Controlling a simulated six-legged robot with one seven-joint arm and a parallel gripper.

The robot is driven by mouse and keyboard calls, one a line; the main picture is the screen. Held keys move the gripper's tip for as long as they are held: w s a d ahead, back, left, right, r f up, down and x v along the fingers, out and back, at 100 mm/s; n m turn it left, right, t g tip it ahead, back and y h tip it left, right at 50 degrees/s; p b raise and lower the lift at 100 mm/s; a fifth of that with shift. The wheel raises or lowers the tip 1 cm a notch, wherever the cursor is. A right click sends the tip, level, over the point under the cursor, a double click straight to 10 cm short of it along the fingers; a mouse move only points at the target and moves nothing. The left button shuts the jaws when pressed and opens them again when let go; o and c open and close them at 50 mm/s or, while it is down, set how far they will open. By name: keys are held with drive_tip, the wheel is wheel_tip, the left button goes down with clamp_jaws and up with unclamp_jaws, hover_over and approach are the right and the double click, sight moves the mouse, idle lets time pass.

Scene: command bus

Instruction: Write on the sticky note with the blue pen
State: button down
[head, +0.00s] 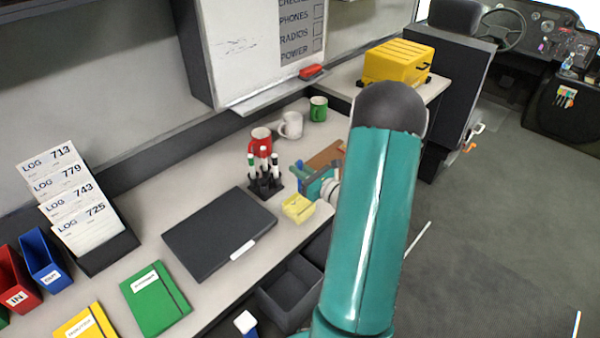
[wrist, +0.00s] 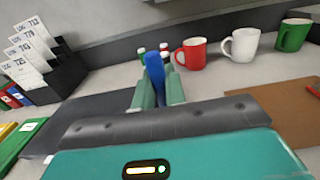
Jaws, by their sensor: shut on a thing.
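My gripper (wrist: 158,90) is shut on the blue pen (wrist: 154,68), which stands up between the two teal fingers in the wrist view. In the head view my gripper (head: 314,183) is partly hidden by my arm. The yellow sticky note (head: 298,208) lies on the counter just in front of the gripper, right of the black laptop-like case. The pen's lower end and its distance from the note are hidden. The note does not show in the wrist view.
A black holder with several markers (head: 265,184) stands close left of the gripper. Red (head: 260,140), white (head: 291,125) and green (head: 318,109) mugs stand behind. A black case (head: 218,233) lies left. A brown board (wrist: 262,108) lies to the right. The counter's front edge is near.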

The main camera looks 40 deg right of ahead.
sight(300, 161)
drive_tip(key=shift+r, duration=2.75)
